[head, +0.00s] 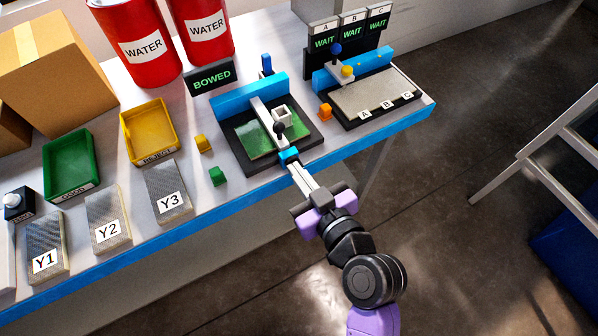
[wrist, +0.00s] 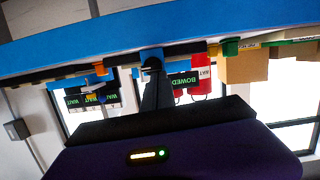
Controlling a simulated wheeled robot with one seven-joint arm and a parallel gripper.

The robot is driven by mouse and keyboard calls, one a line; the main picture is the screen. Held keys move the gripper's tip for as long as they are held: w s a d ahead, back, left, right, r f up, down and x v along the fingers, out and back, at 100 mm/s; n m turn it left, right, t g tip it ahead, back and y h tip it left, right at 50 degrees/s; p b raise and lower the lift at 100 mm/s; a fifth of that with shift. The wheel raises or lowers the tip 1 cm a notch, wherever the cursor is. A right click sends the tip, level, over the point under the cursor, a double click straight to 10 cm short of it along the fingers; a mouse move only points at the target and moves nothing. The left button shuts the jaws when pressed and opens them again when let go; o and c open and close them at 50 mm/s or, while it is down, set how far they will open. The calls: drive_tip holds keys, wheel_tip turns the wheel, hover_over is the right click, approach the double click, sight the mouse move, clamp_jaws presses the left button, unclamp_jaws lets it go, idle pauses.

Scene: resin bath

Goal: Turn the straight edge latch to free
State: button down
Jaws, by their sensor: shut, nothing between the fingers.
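The straight edge (head: 262,112) is a pale bar lying across a dark fixture with a green panel (head: 256,139). A black knob (head: 280,129) stands at its near end, with a small blue block (head: 289,156) just in front; I cannot tell which of these is the latch or how it is set. My gripper (head: 297,170) is shut and empty, its fingertips close to the blue block; contact is unclear. In the wrist view, which is upside down, my dark fingers (wrist: 156,92) reach up to a round black end below a blue piece (wrist: 151,53).
A BOWED sign (head: 212,78) stands behind the fixture. A second fixture with a grey plate (head: 375,94) and WAIT displays (head: 352,38) is at right. Small orange (head: 325,111) and green (head: 217,176) blocks flank the fixture. Open floor lies before the bench.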

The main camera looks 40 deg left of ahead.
drive_tip(key=shift+s+a+f+n+t+b, duration=0.1)
drive_tip(key=shift+s+f+n+t+b, duration=0.2)
drive_tip(key=shift+n+b, duration=0.85)
drive_tip(key=n+t+b, duration=0.1)
drive_tip(key=n+b, duration=0.1)
drive_tip(key=b, duration=0.2)
drive_tip(key=f+n+t+b, duration=0.1)
drive_tip(key=n+b, duration=0.2)
drive_tip(key=b, duration=0.2)
drive_tip(key=s+f+n+t+b, duration=0.1)
drive_tip(key=n+b, duration=0.2)
drive_tip(key=b, duration=0.1)
drive_tip(key=shift+a+f, duration=0.25)
drive_tip(key=n+t+b, duration=0.1)
drive_tip(key=n+b, duration=0.2)
drive_tip(key=b, duration=0.1)
drive_tip(key=shift+f, duration=0.2)
drive_tip(key=shift+w+b, duration=0.1)
drive_tip(key=shift+b, duration=0.3)
